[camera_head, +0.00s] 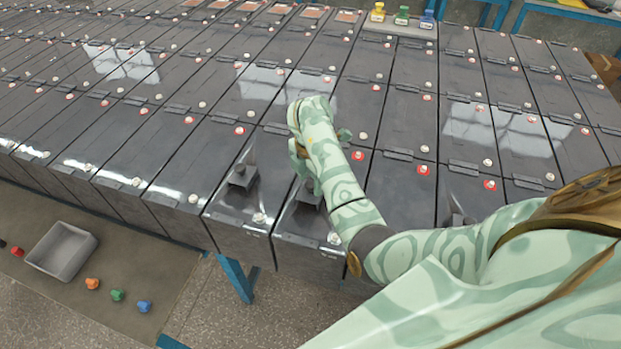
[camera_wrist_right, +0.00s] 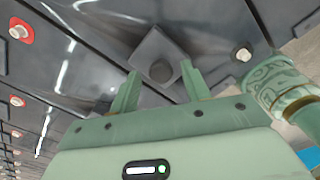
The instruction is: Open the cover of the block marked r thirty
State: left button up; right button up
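Dark battery blocks stand in rows in the head view. Their markings are too small to read, so I cannot tell which is r thirty. My right gripper (camera_head: 303,165) is over the front-row block (camera_head: 302,238), which has a raised dark fitting (camera_head: 309,196) partly hidden by the gripper. In the right wrist view, my gripper (camera_wrist_right: 160,84) is open with its two green fingers apart. A square grey fitting with a round middle (camera_wrist_right: 153,50) shows just beyond and between the fingertips. I cannot tell whether they touch it. My left gripper is not in view.
The block to the left has a similar fitting (camera_head: 243,175) with a flap standing up. Another raised fitting (camera_head: 457,217) is partly behind my arm. A grey bin (camera_head: 62,252) and coloured pieces lie on the floor mat. Yellow, green and blue items (camera_head: 402,17) stand at the back.

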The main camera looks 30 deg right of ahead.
grip_shut()
jog(key=w+d+b, duration=0.1)
jog(key=w+d, duration=0.1)
jog(key=w+d+b, duration=0.1)
jog(key=d+b, duration=0.1)
jog(key=w+d+b, duration=0.2)
jog(key=shift+w+d+f, duration=0.2)
jog(key=shift+w+d, duration=0.1)
jog(key=shift+d, duration=0.1)
jog(key=shift+w+d+r, duration=0.1)
jog(key=shift+d, duration=0.05)
jog(key=shift+r, duration=0.1)
jog(key=shift+o, duration=0.7)
grip_release()
jog(key=shift+r, duration=0.1)
